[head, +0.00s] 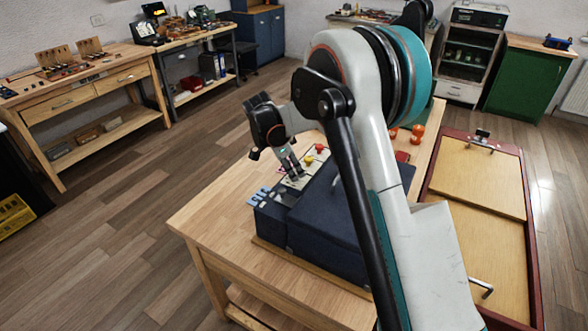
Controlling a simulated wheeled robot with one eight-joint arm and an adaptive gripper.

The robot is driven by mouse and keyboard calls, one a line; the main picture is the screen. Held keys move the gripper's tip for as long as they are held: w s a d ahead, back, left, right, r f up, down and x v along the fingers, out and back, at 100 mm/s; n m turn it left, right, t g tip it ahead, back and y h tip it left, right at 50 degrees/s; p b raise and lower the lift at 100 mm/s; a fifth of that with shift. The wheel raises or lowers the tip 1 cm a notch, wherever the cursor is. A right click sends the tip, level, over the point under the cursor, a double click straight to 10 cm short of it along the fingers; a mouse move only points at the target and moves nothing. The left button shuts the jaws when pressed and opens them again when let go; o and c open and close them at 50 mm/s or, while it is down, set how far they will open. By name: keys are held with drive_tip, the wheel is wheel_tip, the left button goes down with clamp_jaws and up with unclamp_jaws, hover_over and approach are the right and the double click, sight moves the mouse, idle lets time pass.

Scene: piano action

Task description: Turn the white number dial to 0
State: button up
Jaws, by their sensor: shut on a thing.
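A dark blue box (325,235) stands on the wooden table, with a pale control panel (312,172) along its back left edge. A yellow knob (309,160) and a red knob (320,148) stand on the panel. My gripper (293,177) points down at the panel, left of the yellow knob. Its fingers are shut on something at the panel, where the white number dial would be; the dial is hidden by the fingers. Its numbers and pointer cannot be read. My arm covers part of the box and panel on the right.
The wooden table (215,215) has bare room left of the box. Light blue pieces (258,197) stick out at the box's left end. Orange-red objects (417,132) stand behind my arm. A red-framed wooden panel (490,185) stands right of the table. Workbenches (85,85) line the walls.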

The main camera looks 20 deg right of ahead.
drive_tip(key=shift+m, duration=0.5)
drive_tip(key=o, duration=1)
drive_tip(key=v, duration=1.2)
drive_tip(key=shift+w, duration=0.3)
